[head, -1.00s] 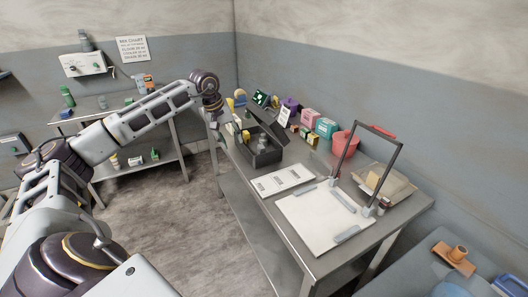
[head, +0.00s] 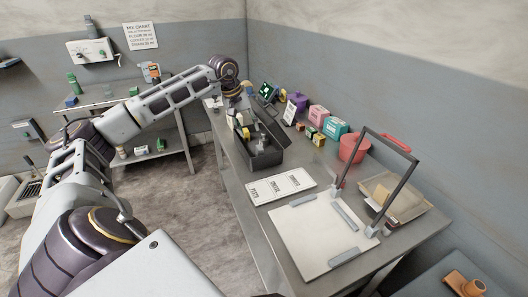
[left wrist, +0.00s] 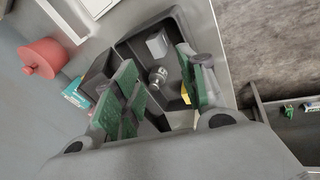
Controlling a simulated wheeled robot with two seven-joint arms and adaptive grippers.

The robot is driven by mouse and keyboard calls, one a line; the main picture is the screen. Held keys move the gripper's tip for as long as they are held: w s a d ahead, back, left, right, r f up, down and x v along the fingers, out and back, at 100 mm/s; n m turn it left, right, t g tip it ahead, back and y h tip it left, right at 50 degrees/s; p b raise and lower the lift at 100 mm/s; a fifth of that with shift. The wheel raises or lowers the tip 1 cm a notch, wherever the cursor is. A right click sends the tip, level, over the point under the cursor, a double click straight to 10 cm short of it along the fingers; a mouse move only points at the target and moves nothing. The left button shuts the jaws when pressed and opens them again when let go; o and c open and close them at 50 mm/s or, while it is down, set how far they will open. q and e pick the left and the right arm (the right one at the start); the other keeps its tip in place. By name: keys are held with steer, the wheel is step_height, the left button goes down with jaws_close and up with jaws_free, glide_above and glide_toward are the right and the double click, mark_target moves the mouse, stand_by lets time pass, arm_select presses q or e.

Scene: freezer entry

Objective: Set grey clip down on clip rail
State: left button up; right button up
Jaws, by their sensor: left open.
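Long grey pieces lie on the white board (head: 300,243): one near its right edge (head: 343,213) and one at its front corner (head: 344,256). I cannot tell whether either is the grey clip or the clip rail. My left gripper (left wrist: 160,88) is open, its green-padded fingers apart above the dark open box (head: 268,158). A silver fitting (left wrist: 158,77) and a light grey block (left wrist: 157,42) show in the box, beyond the fingers. Nothing is visibly held. My right gripper is not in view.
An upright grey frame (head: 399,185) stands at the board's right edge, beside a tray (head: 398,196). A red pot (head: 354,148) and several coloured boxes (head: 319,115) line the wall. A label sheet (head: 281,186) lies between dark box and board.

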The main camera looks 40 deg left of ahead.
arm_select(q)
glide_above(257, 153)
steer(key=s, duration=0.1)
steer(key=shift+f, duration=3.95)
steer(key=shift+a+f+p, duration=0.1)
steer(key=shift+a+p, duration=0.15)
steer(key=shift+p, duration=0.15)
steer(key=shift+w+f, duration=0.1)
steer(key=shift+f, duration=0.2)
steer(key=shift+p+x, duration=0.45)
steer(key=shift+x, duration=1.6)
steer(key=shift+w+d+f, duration=0.1)
steer(key=shift+w+f, duration=0.05)
steer(key=shift+w, duration=0.05)
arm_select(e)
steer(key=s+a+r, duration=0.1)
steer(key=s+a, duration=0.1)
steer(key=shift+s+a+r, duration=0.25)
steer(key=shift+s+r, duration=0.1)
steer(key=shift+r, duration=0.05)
